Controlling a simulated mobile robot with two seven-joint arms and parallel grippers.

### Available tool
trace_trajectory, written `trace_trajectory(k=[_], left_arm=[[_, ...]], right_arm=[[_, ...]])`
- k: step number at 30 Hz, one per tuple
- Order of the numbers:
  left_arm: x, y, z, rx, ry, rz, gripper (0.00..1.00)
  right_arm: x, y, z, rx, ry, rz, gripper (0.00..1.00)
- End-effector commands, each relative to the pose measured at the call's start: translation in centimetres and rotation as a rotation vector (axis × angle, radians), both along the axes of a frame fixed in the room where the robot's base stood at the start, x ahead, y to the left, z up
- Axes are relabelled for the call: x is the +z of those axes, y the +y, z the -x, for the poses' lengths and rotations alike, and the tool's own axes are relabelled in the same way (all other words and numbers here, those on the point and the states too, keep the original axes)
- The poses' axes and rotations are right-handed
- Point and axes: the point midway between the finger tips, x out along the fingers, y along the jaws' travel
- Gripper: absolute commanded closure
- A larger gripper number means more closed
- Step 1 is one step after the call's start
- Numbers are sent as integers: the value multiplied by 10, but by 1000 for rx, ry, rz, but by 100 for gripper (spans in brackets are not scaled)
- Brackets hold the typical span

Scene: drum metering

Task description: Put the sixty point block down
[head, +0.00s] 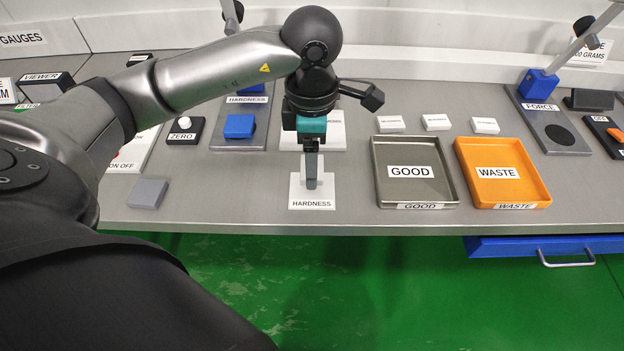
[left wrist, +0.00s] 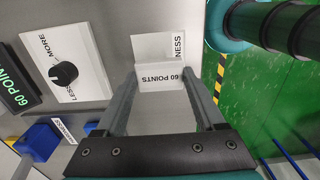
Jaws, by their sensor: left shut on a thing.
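My left gripper (head: 311,184) reaches down from above at the front of the bench and is shut on the white sixty point block (left wrist: 162,79). In the left wrist view the block sits between the two fingers and reads "60 POINTS". In the head view the fingers hide much of it. It is at or just over the white plate labelled HARDNESS (head: 312,204), which also shows in the left wrist view (left wrist: 151,46). I cannot tell whether block and plate touch. My right gripper is not in view.
The grey GOOD tray (head: 451,186) and orange WASTE tray (head: 541,185) stand to the right, both empty. Several small white labelled blocks (head: 437,122) lie behind them. A loose grey block (head: 148,193) lies left. The left wrist view shows a MORE/LESS dial (left wrist: 63,74) and a display (left wrist: 14,83).

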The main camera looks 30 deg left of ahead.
Motion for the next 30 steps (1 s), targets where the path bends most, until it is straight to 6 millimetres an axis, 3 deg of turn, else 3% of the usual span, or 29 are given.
trace_trajectory(k=[7, 13, 26, 27, 30], left_arm=[[-19, 0, 0, 1, 2, 0, 82], [-49, 0, 0, 1, 2, 0, 82], [-54, 0, 0, 0, -1, 0, 82], [-54, 0, 0, 0, -1, 1, 27], [-53, 0, 0, 0, -1, 1, 15]], right_arm=[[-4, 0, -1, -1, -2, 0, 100], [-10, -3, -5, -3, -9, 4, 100], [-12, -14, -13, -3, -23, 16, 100], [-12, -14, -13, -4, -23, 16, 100], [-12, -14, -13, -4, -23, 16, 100]])
